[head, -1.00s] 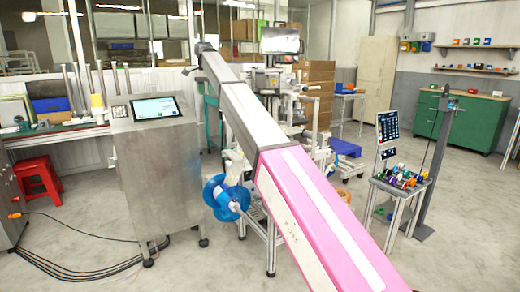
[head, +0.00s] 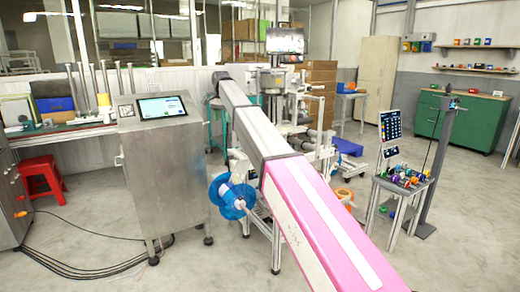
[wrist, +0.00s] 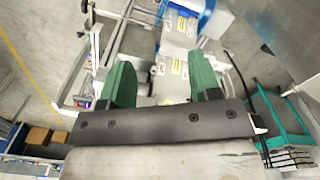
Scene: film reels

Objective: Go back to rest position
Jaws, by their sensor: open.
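My gripper (wrist: 160,62) shows in the wrist view with two green fingers spread well apart. Nothing is between them, so it is open and empty. Behind the fingers, machine parts with pale labelled boxes (wrist: 172,72) and the floor are seen from above. In the head view my pink and grey arm reaches forward and away across the middle. Its far end is near the machine frame, and the fingers cannot be made out there. A blue reel (head: 224,188) sits on a spindle just left of my arm.
A steel cabinet with a screen (head: 165,170) stands close on the left. A small table with colourful spools (head: 403,180) is on the right. A red stool (head: 40,178), cables on the floor and a green cabinet (head: 465,120) are farther off. Open floor lies at the right front.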

